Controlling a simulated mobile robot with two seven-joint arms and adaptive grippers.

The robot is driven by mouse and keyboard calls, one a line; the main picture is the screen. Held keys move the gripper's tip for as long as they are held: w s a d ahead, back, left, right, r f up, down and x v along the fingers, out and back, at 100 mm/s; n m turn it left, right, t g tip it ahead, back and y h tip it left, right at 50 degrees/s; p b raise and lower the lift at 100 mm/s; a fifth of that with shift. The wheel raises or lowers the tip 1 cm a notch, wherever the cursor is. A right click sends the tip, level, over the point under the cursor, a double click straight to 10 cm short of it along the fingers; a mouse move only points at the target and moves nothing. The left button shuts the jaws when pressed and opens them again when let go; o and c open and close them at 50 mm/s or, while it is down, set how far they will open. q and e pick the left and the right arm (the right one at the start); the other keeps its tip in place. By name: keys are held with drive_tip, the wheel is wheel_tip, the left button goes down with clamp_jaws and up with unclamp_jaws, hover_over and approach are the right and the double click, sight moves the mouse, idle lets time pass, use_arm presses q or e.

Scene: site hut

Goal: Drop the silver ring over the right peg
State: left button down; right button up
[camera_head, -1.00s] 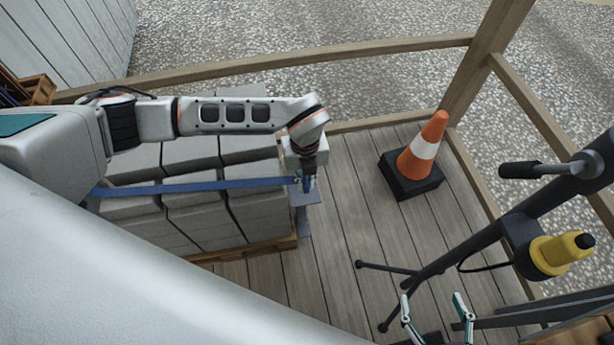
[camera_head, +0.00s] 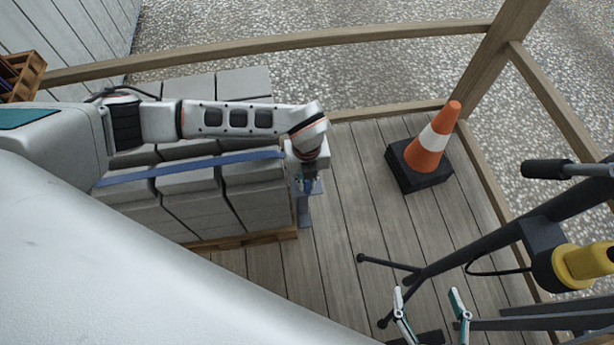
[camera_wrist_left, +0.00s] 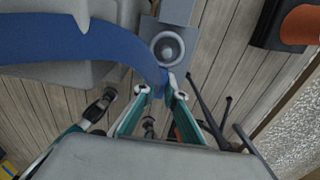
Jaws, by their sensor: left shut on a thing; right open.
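No silver ring and no peg can be made out for certain. My left gripper (camera_head: 308,186) is at the right end of a stack of grey blocks (camera_head: 205,190). In the left wrist view its fingers (camera_wrist_left: 162,92) are shut on the end of a blue strap (camera_wrist_left: 75,42), which also lies across the blocks in the head view (camera_head: 190,168). Just beyond the fingertips is a grey plate (camera_head: 304,211) with a round, ringed part (camera_wrist_left: 168,48); touching or apart, I cannot tell. My right gripper (camera_head: 428,293) is open and empty at the bottom of the head view.
The blocks stand on a wooden pallet (camera_head: 240,240). An orange and white cone (camera_head: 433,143) on a black base stands right of them. A dark stand with a yellow lamp (camera_head: 583,263) is at the right. Wooden rails (camera_head: 300,42) edge the deck. Planks between pallet and cone are clear.

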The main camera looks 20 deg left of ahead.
use_arm(q)
drive_tip(key=shift+f, duration=0.3)
drive_tip(key=c, duration=2)
unclamp_jaws()
wheel_tip(320, 180, up, 12)
drive_tip(key=shift+r, duration=0.1)
